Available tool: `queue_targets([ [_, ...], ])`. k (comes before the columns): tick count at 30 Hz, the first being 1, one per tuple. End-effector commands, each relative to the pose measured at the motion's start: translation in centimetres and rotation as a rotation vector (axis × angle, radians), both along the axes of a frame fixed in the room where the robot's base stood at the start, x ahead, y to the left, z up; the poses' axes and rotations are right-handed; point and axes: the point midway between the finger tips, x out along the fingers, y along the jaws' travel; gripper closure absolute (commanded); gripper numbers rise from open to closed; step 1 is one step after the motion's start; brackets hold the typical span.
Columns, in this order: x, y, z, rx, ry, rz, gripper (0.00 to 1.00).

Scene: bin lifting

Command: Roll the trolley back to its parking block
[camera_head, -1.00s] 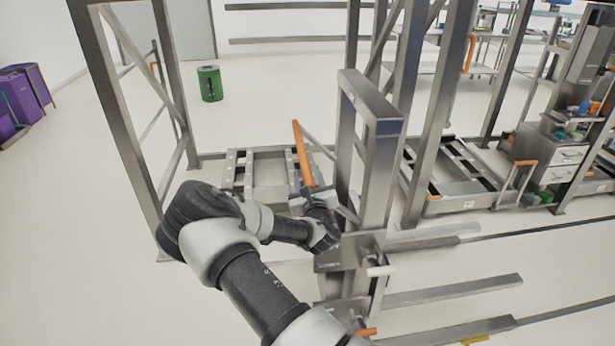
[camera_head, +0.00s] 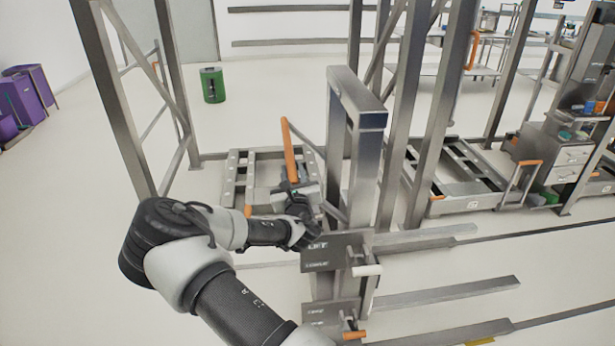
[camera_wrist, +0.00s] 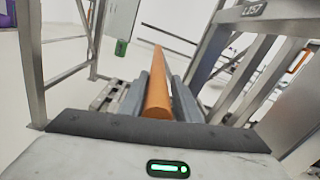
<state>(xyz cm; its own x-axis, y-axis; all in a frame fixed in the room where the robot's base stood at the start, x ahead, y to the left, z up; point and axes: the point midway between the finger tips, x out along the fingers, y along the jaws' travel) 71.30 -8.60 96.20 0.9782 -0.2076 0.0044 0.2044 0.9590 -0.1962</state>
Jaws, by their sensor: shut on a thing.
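A low grey metal trolley (camera_head: 232,180) stands on the floor inside the rack frame, in the middle left of the head view. An orange bar handle (camera_head: 288,145) rises in front of it; my arm and gripper partly cover where it joins. My gripper (camera_head: 293,190) is shut on the orange handle. In the wrist view the orange bar (camera_wrist: 157,95) lies between the two grey fingers (camera_wrist: 157,92) and runs away from the palm. I cannot pick out a parking block with certainty.
A steel lift mast (camera_head: 345,95) with labelled lever plates (camera_head: 335,251) stands close right of my gripper. Rack posts (camera_head: 110,100) flank the trolley. Long floor rails (camera_head: 450,290) lie at lower right. A green bin (camera_head: 212,85) stands behind. The left floor is clear.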

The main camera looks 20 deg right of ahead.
Motion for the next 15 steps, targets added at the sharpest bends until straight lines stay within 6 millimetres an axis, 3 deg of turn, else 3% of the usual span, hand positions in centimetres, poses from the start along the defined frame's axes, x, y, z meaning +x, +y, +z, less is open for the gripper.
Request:
queue_targets([
  [1,0.4,2.0,-0.6,0.010,0.003,0.030,1.00],
  [3,0.4,2.2,-0.6,0.010,0.004,0.027,1.00],
  [12,-0.1,0.6,-0.6,0.005,0.011,-0.005,1.00],
  [13,-0.1,0.5,-0.6,0.003,0.011,-0.006,0.65],
  [15,-0.1,0.5,-0.6,0.003,0.010,-0.007,0.58],
])
